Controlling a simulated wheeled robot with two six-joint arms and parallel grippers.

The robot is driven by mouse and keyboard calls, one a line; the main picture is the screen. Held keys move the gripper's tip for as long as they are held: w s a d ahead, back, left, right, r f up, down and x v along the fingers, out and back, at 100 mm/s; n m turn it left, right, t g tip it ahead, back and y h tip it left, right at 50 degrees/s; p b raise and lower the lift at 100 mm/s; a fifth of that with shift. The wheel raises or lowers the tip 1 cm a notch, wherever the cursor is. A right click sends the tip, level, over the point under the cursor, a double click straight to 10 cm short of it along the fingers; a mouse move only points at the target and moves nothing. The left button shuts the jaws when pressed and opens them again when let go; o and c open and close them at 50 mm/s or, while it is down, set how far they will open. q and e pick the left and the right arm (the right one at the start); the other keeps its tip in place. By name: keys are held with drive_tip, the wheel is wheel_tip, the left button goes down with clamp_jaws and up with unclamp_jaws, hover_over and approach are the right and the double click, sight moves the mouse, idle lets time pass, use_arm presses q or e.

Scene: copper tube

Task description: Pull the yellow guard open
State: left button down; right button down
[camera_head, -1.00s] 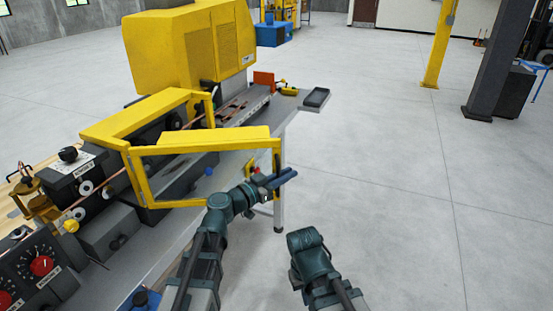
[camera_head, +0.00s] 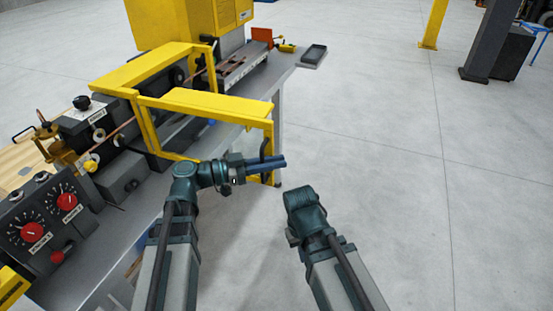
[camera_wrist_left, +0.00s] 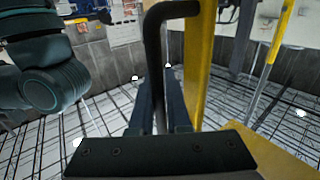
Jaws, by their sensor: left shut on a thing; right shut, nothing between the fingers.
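The yellow guard (camera_head: 205,103) is a hinged frame on the front of the machine. It stands swung outward at an angle from the fixed yellow frame (camera_head: 140,68). Its black bar handle (camera_head: 264,150) is on the free-end upright. My left gripper (camera_head: 279,161) is shut around this handle. In the left wrist view, the black handle (camera_wrist_left: 153,50) runs down between the fingers, beside the guard's yellow upright (camera_wrist_left: 196,60). My right gripper (camera_head: 303,208) is lower right, apart from the guard and holding nothing; its fingers are mostly hidden by the wrist.
The grey machine bench (camera_head: 105,235) runs along the left, with a control box with red knobs (camera_head: 45,222) near me. A copper tube (camera_head: 122,128) passes through the machine. The floor (camera_head: 390,190) to the right is clear. A dark pillar (camera_head: 487,45) stands far off.

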use_arm(q)
drive_tip(key=c, duration=1.2)
unclamp_jaws()
drive_tip(key=shift+o, duration=0.2)
drive_tip(key=v, duration=1.4)
drive_tip(key=shift+d, duration=0.1)
